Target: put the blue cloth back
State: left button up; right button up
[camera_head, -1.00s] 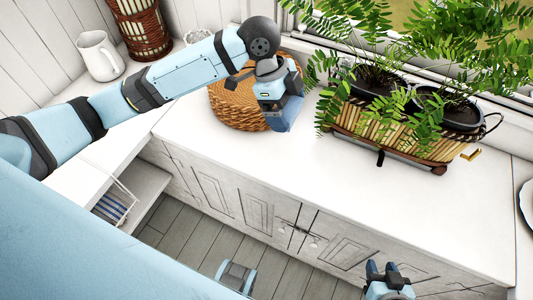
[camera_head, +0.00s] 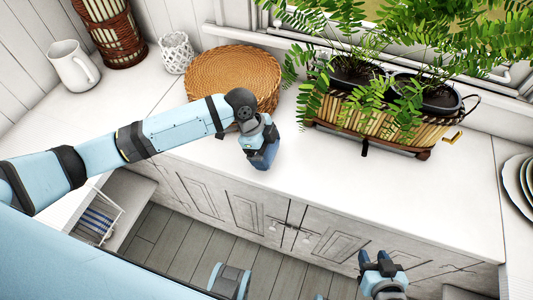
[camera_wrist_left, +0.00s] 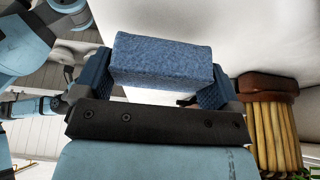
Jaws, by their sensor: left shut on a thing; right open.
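The blue cloth (camera_wrist_left: 163,60) is a thick folded block in the left wrist view. My left gripper (camera_head: 263,156) is shut on it, with one blue finger on each side. In the head view the gripper hangs just above the white counter, near its front edge and in front of the woven tray. The cloth is hard to tell from the blue fingers there. My right gripper (camera_head: 378,258) is open and empty, low in front of the cabinet doors.
The round woven tray (camera_head: 232,75) lies on the counter (camera_head: 330,180). A planter basket (camera_head: 385,125) with ferns stands at the right and plates (camera_head: 520,185) at the far right. A white pitcher (camera_head: 75,68), white holder (camera_head: 176,52) and wicker lantern (camera_head: 110,35) stand at the left.

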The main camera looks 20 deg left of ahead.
pick_arm(q)
jog(key=shift+f, duration=1.25)
jog(key=shift+f, duration=0.1)
jog(key=o, duration=0.5)
jog(key=shift+o, duration=0.2)
jog(key=v, duration=1.2)
jog(key=shift+s+d, duration=0.1)
